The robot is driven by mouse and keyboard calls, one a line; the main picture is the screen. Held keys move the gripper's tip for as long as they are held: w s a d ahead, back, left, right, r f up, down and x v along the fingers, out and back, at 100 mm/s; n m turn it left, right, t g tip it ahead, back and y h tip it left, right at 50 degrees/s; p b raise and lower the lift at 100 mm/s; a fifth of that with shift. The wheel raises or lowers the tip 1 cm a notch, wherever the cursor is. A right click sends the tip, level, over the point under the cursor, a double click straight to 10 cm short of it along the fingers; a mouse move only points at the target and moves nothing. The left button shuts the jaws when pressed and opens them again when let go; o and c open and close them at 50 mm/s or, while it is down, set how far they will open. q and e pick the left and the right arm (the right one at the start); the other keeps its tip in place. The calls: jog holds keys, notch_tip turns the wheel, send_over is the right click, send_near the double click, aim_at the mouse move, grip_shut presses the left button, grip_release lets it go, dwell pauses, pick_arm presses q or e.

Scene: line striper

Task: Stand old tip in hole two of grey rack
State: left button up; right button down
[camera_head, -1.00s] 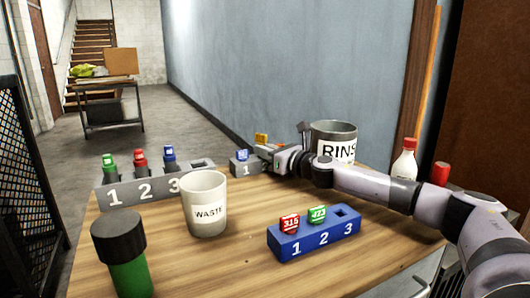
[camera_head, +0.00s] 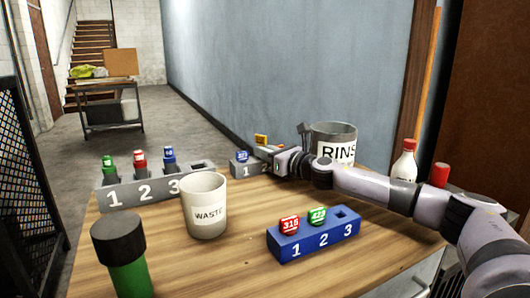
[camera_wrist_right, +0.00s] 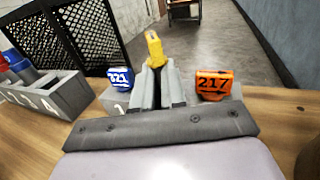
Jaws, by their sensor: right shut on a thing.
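The small grey rack (camera_head: 240,170) stands behind the waste cup, partly hidden by my right gripper. Its front shows the numbers 1 and 2. A blue tip marked 321 (camera_wrist_right: 120,79) stands at its left end, over number 1. An orange tip marked 217 (camera_wrist_right: 213,84) shows to the right of my gripper. My left gripper is not in view.
A longer grey rack (camera_head: 130,195) with green, red and blue tips stands left. A waste cup (camera_head: 206,206), a blue rack (camera_head: 318,242), a green bottle with black cap (camera_head: 121,255), a rinse pot (camera_head: 335,135) and a white bottle (camera_head: 404,163) stand around. The wooden front-middle is clear.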

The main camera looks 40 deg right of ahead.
jog(key=shift+f+b, duration=0.5)
jog(key=shift+f, duration=0.1)
dwell(0.3)
jog(key=shift+a+f, duration=0.1)
jog(key=shift+f, duration=0.15)
dwell(0.4)
jog(key=shift+p, duration=0.4)
dwell(0.5)
jog(key=shift+r, duration=0.1)
jog(key=shift+r+p, duration=0.4)
jog(key=shift+p, duration=0.2)
jog(key=shift+r, duration=0.25)
jog(key=shift+r, duration=0.1)
dwell(1.0)
jog(key=shift+f+b, duration=0.55)
jog(key=shift+f, duration=0.1)
